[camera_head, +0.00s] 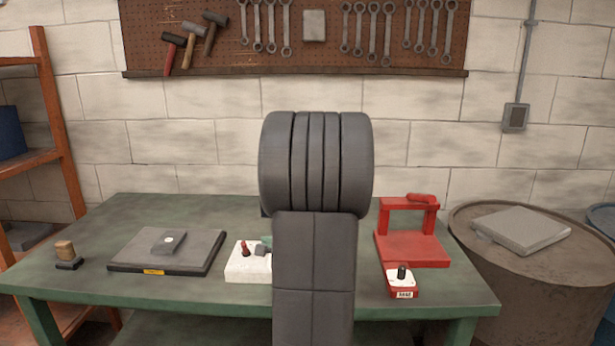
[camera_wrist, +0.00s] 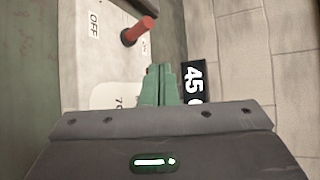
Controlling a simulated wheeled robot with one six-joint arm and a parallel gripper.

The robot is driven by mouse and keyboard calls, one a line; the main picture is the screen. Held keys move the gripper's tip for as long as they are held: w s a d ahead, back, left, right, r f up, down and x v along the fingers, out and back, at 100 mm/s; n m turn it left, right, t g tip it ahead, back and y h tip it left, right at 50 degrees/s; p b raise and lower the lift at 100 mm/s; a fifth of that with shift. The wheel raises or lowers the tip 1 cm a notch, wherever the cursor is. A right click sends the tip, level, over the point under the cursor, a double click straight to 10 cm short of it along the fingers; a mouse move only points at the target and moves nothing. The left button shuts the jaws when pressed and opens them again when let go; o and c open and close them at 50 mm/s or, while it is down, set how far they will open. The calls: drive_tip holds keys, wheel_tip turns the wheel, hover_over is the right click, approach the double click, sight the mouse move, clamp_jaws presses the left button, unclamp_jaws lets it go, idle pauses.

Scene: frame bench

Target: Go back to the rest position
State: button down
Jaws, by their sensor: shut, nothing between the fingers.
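My gripper (camera_wrist: 161,70) shows in the wrist view with its two green fingers together and nothing between them. It is over or close beside a white box (camera_wrist: 85,45) that carries a red lever (camera_wrist: 138,30), an "OFF" label and a partly hidden "70" mark. I cannot tell whether the fingertips touch the box. In the head view the white box (camera_head: 245,268) stands near the bench's front edge, and its right side is hidden by my arm. Most of my gripper is hidden behind the arm there.
On the green bench (camera_head: 80,235) are a dark plate (camera_head: 130,250) with a grey block, a small wooden-topped piece (camera_head: 66,250), and a red stand (camera_head: 412,248) with a small red box (camera_head: 402,284). A drum (camera_head: 540,290) stands right. A black "45" display (camera_wrist: 194,80) is beside the fingers.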

drive_tip(key=shift+r+p, duration=0.25)
drive_tip(key=shift+p, duration=0.5)
drive_tip(key=shift+s+d+f, duration=0.1)
drive_tip(key=shift+s+d, duration=0.1)
drive_tip(key=shift+d, duration=0.15)
drive_tip(key=shift+b+v, duration=0.3)
drive_tip(key=shift+v, duration=0.6)
drive_tip(key=shift+a, duration=0.1)
drive_tip(key=x, duration=0.2)
drive_tip(key=shift+w+a+f, duration=0.2)
drive_tip(key=shift+w, duration=0.05)
drive_tip(key=shift+d+f+b, duration=0.15)
drive_tip(key=shift+f+b, duration=0.05)
drive_tip(key=shift+b, duration=0.55)
drive_tip(key=shift+s+b, duration=0.15)
drive_tip(key=shift+b, duration=1.15)
